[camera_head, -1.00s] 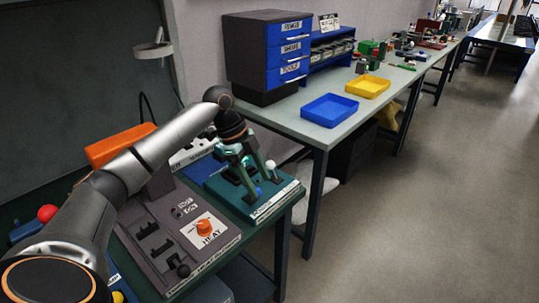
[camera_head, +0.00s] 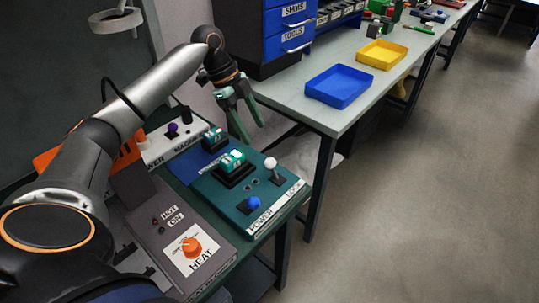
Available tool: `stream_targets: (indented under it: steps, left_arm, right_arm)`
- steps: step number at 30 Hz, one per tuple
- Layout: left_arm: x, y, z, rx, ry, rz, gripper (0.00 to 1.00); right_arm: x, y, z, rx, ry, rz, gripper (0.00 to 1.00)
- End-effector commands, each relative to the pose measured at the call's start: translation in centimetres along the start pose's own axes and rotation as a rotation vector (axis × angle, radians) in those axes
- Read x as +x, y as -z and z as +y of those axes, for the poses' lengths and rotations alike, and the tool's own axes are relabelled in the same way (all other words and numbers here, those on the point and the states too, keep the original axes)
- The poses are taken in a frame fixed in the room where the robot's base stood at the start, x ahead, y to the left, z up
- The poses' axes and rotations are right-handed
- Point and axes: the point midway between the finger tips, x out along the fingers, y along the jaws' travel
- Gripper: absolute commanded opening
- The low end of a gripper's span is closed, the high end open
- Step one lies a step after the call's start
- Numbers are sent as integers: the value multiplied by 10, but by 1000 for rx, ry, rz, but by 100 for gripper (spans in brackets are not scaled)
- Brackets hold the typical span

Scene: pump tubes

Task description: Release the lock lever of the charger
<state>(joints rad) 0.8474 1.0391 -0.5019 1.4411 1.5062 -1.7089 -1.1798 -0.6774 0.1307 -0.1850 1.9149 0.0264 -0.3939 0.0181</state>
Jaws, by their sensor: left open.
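The charger is a teal box (camera_head: 218,196) on the near bench, with POWER and LOCK labels along its front edge. Its lock lever is a short stick with a white ball knob (camera_head: 270,163), standing upright behind the LOCK label. A blue knob (camera_head: 253,203) sits by the POWER label. A battery-like block with a lit green top (camera_head: 233,162) sits in a black dock on the box. My left gripper (camera_head: 254,134) is open and empty, above and behind the white knob, apart from it. My right gripper is not in view.
A grey HEAT panel with an orange dial (camera_head: 191,246) lies nearer, left of the charger. A blue panel (camera_head: 199,150) and a white panel with a purple knob (camera_head: 172,129) stand behind. The second bench holds a blue tray (camera_head: 339,87) and a yellow tray (camera_head: 382,54).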

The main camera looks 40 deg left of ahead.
Motion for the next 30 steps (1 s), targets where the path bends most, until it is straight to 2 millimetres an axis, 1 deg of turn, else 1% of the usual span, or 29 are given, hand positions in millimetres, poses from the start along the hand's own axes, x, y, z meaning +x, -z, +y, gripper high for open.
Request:
stream_targets:
  steps: [5, 12, 18, 21, 24, 30]
  left_arm:
    - [21, 0, 1, 1, -6, 0, 68]
    - [70, 0, 1, 1, -6, 1, 68]
    - [105, 0, 1, 0, -3, 0, 68]
    - [116, 0, 1, 1, -2, 0, 68]
    - [122, 0, 1, 1, -2, -1, 68]
    - [125, 0, 1, 1, -1, -1, 68]
  right_arm:
    - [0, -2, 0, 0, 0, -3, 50]
    - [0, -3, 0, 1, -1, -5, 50]
    - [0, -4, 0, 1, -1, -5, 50]
    - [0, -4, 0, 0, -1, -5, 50]
    - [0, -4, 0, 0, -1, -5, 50]
    - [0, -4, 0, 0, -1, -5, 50]
